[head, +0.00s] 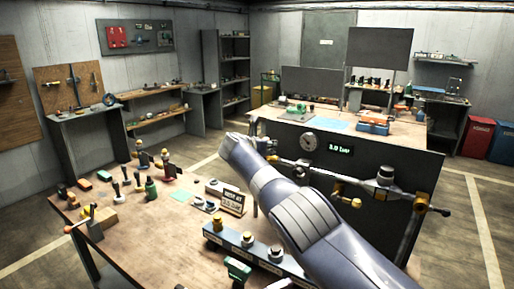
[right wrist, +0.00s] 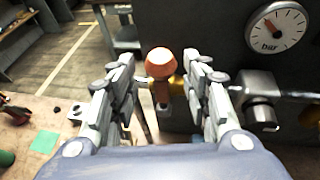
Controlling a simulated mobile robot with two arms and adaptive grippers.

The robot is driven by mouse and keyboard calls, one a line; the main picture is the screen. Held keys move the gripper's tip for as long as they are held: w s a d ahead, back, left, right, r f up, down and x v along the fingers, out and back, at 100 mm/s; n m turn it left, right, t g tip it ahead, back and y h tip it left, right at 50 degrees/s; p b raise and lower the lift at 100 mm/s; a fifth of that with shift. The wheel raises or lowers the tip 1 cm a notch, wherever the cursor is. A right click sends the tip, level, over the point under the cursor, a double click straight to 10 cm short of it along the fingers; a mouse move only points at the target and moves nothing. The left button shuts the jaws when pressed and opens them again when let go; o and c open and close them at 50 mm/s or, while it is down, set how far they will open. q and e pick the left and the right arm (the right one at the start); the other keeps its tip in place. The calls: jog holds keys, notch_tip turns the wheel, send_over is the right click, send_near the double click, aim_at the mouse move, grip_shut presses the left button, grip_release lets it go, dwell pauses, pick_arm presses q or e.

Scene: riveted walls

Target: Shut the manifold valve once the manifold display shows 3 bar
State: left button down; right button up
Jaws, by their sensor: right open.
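The manifold display (head: 340,150) on the dark panel is lit green and seems to read 3.0 bar; the digits are small. A valve handle with an orange knob (right wrist: 161,64) stands in front of the panel in the right wrist view. My right gripper (right wrist: 158,80) is open, with one finger on each side of the knob and stem; I cannot tell whether they touch. In the head view my right arm runs across the panel and hides this handle and my gripper's fingers. My left gripper is not in view.
A round gauge (head: 308,141) sits beside the display and shows as a bar dial in the right wrist view (right wrist: 277,27). Pipework (head: 385,190) with another handle (head: 432,208) crosses the panel's right side. A cluttered wooden table (head: 130,235) stands at left front.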

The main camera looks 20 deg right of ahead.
jog(key=shift+a+r, duration=0.1)
jog(key=shift+a, duration=0.15)
jog(key=v, duration=1.1)
jog(key=shift+s, duration=0.3)
jog(key=shift+a, duration=0.1)
dwell(0.3)
